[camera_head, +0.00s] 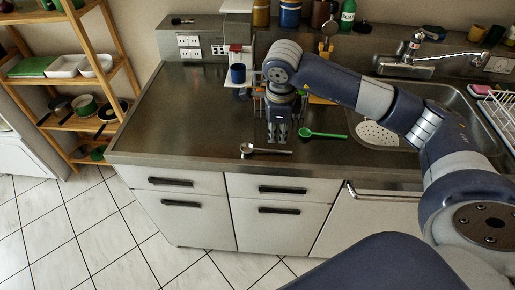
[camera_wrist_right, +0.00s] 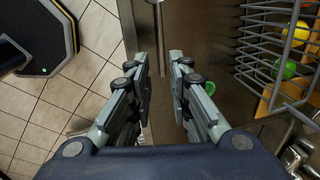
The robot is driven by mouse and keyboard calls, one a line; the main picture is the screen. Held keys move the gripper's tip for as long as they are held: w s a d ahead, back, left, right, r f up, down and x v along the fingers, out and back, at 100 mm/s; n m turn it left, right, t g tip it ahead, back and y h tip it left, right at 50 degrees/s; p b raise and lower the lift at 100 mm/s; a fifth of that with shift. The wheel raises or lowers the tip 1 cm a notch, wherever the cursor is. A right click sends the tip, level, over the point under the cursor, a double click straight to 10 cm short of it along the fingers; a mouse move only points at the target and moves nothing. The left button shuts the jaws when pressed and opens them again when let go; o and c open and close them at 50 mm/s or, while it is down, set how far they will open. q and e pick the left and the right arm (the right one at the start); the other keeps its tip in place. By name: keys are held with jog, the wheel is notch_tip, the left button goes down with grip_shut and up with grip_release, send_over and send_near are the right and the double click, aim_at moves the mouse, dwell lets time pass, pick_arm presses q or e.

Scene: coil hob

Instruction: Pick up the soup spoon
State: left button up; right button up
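A metal spoon (camera_head: 265,151) lies on the dark countertop near its front edge, bowl to the left and handle to the right. In the right wrist view its handle (camera_wrist_right: 159,38) runs down from the top edge toward the gap between the fingers. A green spoon (camera_head: 322,134) lies to the right; part of it shows behind a finger. I cannot tell from looks alone which is the soup spoon. My right gripper (camera_head: 278,132) points down just behind the metal spoon's handle; in the wrist view (camera_wrist_right: 160,60) its fingers are apart and empty. My left gripper is out of view.
A wire rack (camera_wrist_right: 275,45) with coloured items stands close behind the right gripper. The sink (camera_head: 440,100) lies right, with a perforated white piece (camera_head: 376,136) at its left. A blue mug (camera_head: 238,74) stands behind. The left countertop (camera_head: 180,110) is clear.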

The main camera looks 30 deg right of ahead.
aim_at(273, 150)
jog(key=f, duration=0.3)
jog(key=shift+w+d+f+p, duration=0.15)
jog(key=shift+w+f+p, duration=0.1)
jog(key=shift+w+p, duration=0.1)
jog(key=shift+w+f+p, duration=0.15)
jog(key=shift+f+p, duration=0.3)
jog(key=shift+f, duration=0.05)
jog(key=f+p, duration=0.1)
jog(key=w+f, duration=0.1)
jog(key=f, duration=0.1)
jog(key=shift+f+p, duration=0.25)
jog(key=shift+p, duration=0.1)
jog(key=shift+w+f, duration=0.1)
jog(key=shift+f, duration=0.35)
jog(key=shift+c, duration=0.5)
grip_shut()
